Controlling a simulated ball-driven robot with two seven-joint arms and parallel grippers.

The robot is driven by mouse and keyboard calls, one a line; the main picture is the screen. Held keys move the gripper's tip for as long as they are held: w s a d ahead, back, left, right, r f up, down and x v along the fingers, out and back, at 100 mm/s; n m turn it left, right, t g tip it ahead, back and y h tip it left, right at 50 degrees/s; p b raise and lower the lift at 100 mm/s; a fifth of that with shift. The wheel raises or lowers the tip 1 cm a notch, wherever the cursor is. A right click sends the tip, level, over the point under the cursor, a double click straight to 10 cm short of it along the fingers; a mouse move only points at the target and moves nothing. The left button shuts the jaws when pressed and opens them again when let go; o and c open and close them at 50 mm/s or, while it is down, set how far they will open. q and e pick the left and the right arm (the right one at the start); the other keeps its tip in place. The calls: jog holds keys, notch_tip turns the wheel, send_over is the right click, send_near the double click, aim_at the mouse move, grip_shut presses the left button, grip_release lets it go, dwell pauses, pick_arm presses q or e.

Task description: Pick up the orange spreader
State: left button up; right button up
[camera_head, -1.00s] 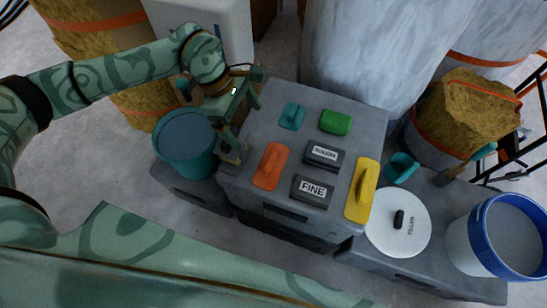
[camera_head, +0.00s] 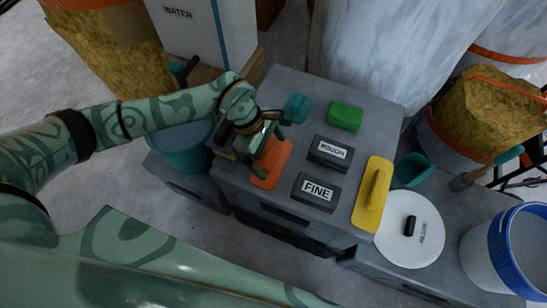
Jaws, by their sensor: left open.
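The orange spreader (camera_head: 271,172) lies flat on the grey box top (camera_head: 240,182), near its left side. My left arm reaches in from the left and my left gripper (camera_head: 262,150) is over the far part of the spreader, hiding that part and most of its handle. The gripper is open; I cannot tell whether its fingers touch the spreader or straddle the handle. My right gripper is not in view.
Close by on the box are a teal tool (camera_head: 298,107), a green block (camera_head: 345,116), a ROUGH block (camera_head: 331,152), a FINE block (camera_head: 317,191) and a yellow float (camera_head: 373,195). A teal bucket (camera_head: 183,158) stands left, a white lidded tub (camera_head: 410,232) right.

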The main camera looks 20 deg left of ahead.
aim_at(269, 155)
pick_arm(q)
jog(key=c, duration=1.1)
jog(key=shift+r+p, duration=0.4)
jog(key=shift+r, duration=0.1)
notch_tip(269, 155, up, 3)
jog(key=shift+r+p, duration=0.2)
jog(key=shift+p, duration=0.9)
jog(key=s+r+p, duration=0.1)
jog(key=r, duration=0.1)
jog(key=s+r+p, duration=0.2)
jog(key=shift+s+d+r, duration=0.1)
jog(key=shift+s+d, duration=0.05)
jog(key=shift+s, duration=0.15)
jog(key=s+r+p, duration=0.4)
jog(key=s, duration=0.6)
jog(key=shift+s+d+r, duration=0.2)
jog(key=shift+s+d, duration=0.05)
jog(key=shift+d, duration=0.15)
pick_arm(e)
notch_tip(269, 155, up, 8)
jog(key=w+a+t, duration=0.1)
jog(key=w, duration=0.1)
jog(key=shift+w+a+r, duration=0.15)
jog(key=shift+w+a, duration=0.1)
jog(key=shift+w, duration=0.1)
